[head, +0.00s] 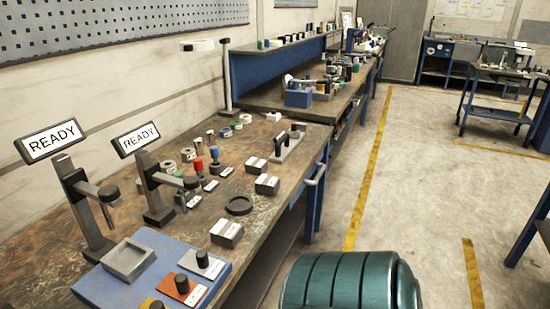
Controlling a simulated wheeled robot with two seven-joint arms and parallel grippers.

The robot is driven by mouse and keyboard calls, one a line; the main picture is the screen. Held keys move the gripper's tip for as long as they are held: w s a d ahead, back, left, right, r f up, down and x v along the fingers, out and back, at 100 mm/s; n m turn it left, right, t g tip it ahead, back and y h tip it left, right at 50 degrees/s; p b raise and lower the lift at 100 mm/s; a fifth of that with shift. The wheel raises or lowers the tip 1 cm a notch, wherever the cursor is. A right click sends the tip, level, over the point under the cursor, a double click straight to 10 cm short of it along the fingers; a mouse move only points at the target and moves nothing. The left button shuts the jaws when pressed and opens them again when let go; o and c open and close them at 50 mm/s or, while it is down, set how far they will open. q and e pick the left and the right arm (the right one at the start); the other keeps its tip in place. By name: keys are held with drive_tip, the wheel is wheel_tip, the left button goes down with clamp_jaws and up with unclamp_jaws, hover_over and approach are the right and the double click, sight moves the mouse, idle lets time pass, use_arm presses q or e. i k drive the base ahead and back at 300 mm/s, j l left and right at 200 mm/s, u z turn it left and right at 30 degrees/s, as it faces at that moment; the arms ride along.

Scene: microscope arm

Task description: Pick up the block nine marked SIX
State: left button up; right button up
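Several grey blocks with white labels stand on the brown workbench (80,228). A larger labelled block (226,233) is near the front edge, another block (266,184) is farther right, and a third block (255,165) is behind that one. Smaller labelled pieces lie to their left, including one piece (210,185) beside the red and blue pegs. The lettering is too small to read, so I cannot tell which block is marked SIX. Neither of my grippers is in view.
A blue board (100,288) with a grey tray (129,259) is at front left. A black ring (239,206) lies mid-bench. A teal ribbed object (338,283) is at bottom centre. Floor at right is largely clear.

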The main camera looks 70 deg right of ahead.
sight(256, 167)
drive_tip(key=i+l+z, duration=0.1)
drive_tip(key=z, duration=2)
drive_tip(key=l+u, duration=0.1)
drive_tip(key=u, duration=0.15)
drive_tip(key=i+l+u, duration=0.15)
drive_tip(key=u, duration=0.2)
drive_tip(key=i+l+u, duration=0.1)
drive_tip(key=l+u, duration=0.25)
drive_tip(key=i+l+u, duration=0.15)
drive_tip(key=l, duration=0.35)
drive_tip(key=i+l+u, duration=0.15)
drive_tip(key=l, duration=0.3)
drive_tip(key=l+u, duration=0.15)
drive_tip(key=l, duration=0.35)
drive_tip(key=i+l, duration=0.1)
drive_tip(key=l, duration=0.55)
drive_tip(key=i+l, duration=0.1)
drive_tip(key=l, duration=0.55)
drive_tip(key=i+l+u, duration=0.1)
drive_tip(key=l, duration=0.5)
